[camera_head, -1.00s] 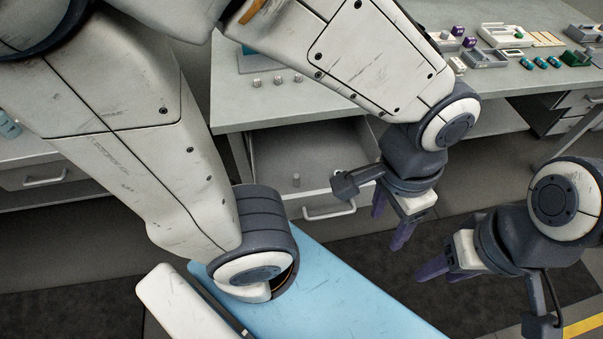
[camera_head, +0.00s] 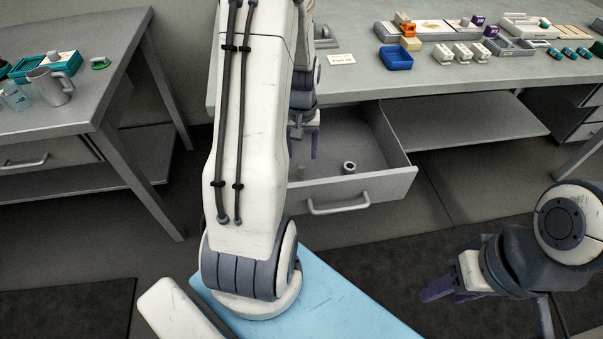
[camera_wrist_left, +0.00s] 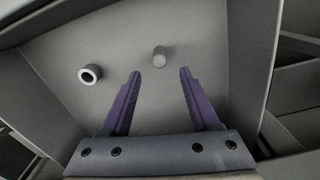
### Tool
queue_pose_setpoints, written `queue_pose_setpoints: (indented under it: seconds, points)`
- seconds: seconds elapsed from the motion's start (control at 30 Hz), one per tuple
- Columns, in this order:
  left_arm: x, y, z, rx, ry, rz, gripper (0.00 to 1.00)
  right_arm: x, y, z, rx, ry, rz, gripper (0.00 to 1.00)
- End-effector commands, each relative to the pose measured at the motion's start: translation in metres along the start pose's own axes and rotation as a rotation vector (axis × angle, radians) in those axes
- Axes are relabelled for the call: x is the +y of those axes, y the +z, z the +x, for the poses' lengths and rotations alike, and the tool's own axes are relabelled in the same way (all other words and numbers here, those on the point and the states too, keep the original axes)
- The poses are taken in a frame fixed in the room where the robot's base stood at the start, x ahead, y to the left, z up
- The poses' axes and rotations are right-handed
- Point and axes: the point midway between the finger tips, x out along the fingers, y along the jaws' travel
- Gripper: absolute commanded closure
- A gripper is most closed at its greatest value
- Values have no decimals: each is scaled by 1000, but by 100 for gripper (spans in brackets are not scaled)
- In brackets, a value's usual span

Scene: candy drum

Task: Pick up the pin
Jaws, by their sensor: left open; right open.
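The pin (camera_wrist_left: 159,57), a small plain grey cylinder, stands in the open drawer (camera_head: 396,176). In the left wrist view it is just beyond and between the two purple fingertips of my left gripper (camera_wrist_left: 160,73), with no contact visible. A hollow grey ring-shaped piece (camera_wrist_left: 91,73) is in the drawer to the left of the pin; it also shows in the head view (camera_head: 348,167). My left gripper is open and empty, over the drawer, and partly hidden by my arm in the head view. My right gripper (camera_head: 436,291) is open and empty at lower right, away from the drawer.
The bench above (camera_head: 350,88) holds a blue bin (camera_head: 396,59), a small label card (camera_head: 342,59) and several small parts. A side table at left holds a mug (camera_head: 50,87).

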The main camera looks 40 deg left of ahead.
Motion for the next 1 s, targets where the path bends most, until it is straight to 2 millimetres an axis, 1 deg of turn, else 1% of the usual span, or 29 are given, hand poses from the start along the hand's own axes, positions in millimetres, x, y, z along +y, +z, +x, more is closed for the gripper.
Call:
queue_pose_setpoints:
  seconds: [0.03,0.1,0.27,0.5,0.6,0.87,0.9,0.97,1.0]
  points:
    - [0,1,10,-4,-1,1,38,0,0,3,0,0,0,53]
    - [0,1,18,-2,0,1,38,0,0,4,0,0,0,53]
    - [0,1,28,-1,0,2,38,0,0,6,0,0,0,53]
    - [0,8,64,-4,0,2,38,1,1,13,0,0,0,53]
    - [0,7,73,-2,0,2,38,1,1,14,0,0,0,53]
    - [0,6,75,1,0,2,38,1,1,14,0,0,0,53]
    - [0,6,75,1,0,2,42,1,1,14,0,0,0,53]
    - [0,6,75,1,0,2,65,1,1,14,0,0,0,53]
    - [0,6,75,1,0,2,80,1,1,14,0,0,0,53]
